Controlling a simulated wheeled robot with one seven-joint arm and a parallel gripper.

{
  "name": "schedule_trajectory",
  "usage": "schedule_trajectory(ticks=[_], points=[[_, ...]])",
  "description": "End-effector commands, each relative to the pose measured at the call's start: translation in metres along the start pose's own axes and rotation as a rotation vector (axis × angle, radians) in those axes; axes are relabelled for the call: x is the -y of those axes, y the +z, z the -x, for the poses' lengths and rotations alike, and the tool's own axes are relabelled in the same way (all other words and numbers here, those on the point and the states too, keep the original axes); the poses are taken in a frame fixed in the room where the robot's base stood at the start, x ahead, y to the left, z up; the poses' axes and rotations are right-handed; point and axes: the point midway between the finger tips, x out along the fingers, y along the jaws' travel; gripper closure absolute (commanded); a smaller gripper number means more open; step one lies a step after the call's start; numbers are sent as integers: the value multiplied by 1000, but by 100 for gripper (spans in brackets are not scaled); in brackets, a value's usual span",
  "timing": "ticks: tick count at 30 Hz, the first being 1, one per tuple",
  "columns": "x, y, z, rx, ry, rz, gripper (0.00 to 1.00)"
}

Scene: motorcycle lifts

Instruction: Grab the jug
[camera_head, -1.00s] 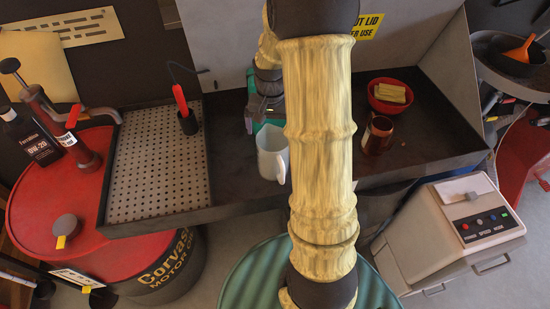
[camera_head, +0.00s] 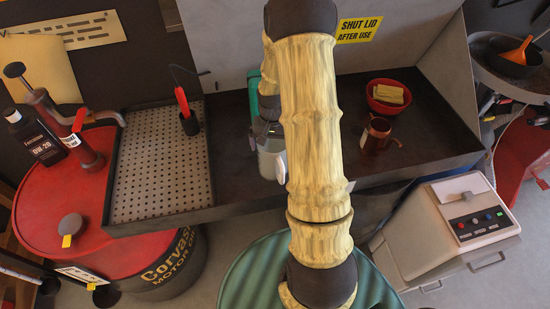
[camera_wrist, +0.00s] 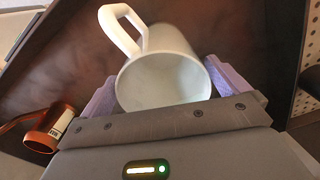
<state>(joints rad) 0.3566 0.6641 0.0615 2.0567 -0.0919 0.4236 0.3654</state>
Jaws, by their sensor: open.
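The white jug (camera_wrist: 160,75) stands in the dark sink tray, its open mouth toward the wrist camera and its handle (camera_wrist: 125,28) at the upper left. In the head view the jug (camera_head: 268,168) is partly hidden by my arm and gripper. My gripper (camera_wrist: 160,90) is open, with one pale purple finger on each side of the jug. The fingers are around the jug's body; I cannot tell whether they touch it.
A copper mug (camera_head: 376,135) stands to the right, and shows in the wrist view (camera_wrist: 45,130). A red bowl (camera_head: 388,96) with a yellow sponge sits behind it. A perforated tray (camera_head: 160,165) and a red drum (camera_head: 80,190) lie left. The tray's front edge is close.

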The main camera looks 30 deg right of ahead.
Motion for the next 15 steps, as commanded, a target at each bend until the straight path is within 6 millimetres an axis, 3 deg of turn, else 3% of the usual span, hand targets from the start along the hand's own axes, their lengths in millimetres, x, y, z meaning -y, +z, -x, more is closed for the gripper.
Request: schedule_trajectory(ticks=[6, 15], points=[[0, 0, -18, 1, 1, -1, 0], [0, 0, -19, -1, 1, -1, 0]])
